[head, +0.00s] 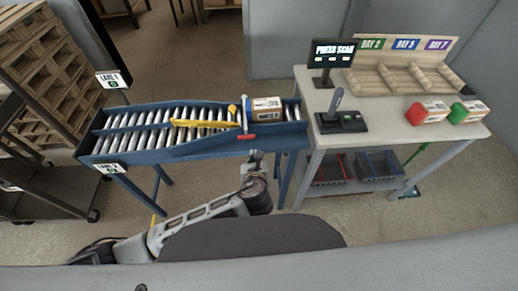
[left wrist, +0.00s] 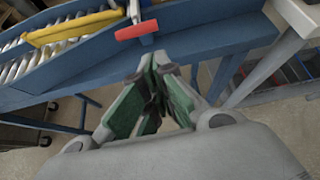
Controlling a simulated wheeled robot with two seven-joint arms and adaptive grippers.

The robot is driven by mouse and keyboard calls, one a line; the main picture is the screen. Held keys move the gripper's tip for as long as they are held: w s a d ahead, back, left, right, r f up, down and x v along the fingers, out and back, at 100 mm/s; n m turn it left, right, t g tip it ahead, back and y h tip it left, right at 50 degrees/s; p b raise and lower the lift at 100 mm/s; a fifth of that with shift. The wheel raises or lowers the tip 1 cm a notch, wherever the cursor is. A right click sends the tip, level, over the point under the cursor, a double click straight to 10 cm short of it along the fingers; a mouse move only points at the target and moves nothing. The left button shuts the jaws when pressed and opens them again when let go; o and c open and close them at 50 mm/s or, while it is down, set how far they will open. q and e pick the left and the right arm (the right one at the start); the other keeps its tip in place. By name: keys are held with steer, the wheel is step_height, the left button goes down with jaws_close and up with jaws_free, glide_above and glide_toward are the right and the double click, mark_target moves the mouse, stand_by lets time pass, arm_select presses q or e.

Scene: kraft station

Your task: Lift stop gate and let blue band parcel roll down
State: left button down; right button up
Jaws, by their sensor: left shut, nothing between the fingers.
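The stop gate (head: 244,116) is a pale upright bar across the roller conveyor, with a red handle (head: 246,137) on its near side. The handle also shows in the left wrist view (left wrist: 136,30). A cardboard parcel (head: 265,108) with a white label and blue at its edge rests on the rollers just right of the gate. My left gripper (head: 255,156) is below and slightly right of the handle, in front of the conveyor's near rail, apart from the handle. Its green-padded fingers (left wrist: 155,73) are shut and empty. My right gripper is out of view.
A yellow diverter arm (head: 200,123) lies over the rollers left of the gate, where the conveyor (head: 165,152) widens into two signed lanes. A table (head: 390,137) at right carries a screen, a joystick box (head: 341,121) and red and green banded parcels. A rack stands at far left.

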mark_target(255, 143)
arm_select(q)
steer(key=shift+s+d+r, duration=0.1)
steer(key=shift+s+r, duration=0.05)
steer(key=shift+r, duration=0.1)
stand_by(0.3)
steer(key=shift+x, duration=5)
